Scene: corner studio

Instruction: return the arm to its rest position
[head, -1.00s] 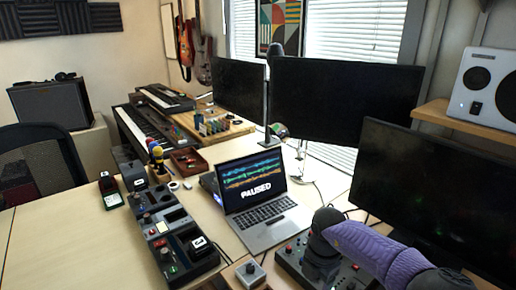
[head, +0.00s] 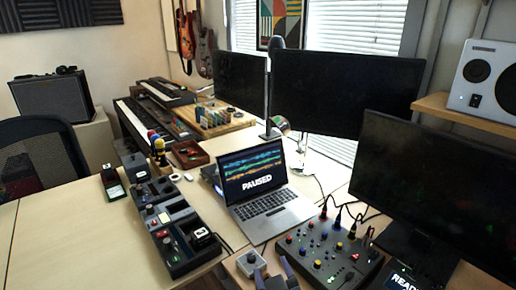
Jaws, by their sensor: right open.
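My right gripper (head: 273,274) shows only at the bottom edge of the head view, just below the small grey box with a round knob (head: 251,263). Its two purple-grey fingers stand apart with nothing seen between them. The rest of my right arm is out of the picture. My left gripper is not in view.
A mixer with coloured knobs and plugged cables (head: 325,252) lies right of the gripper. An open laptop reading "PAUSED" (head: 262,205) stands behind it. A row of dark control units (head: 172,228) is to the left. Monitors (head: 440,190) stand at the right. The desk's left part (head: 70,235) is bare.

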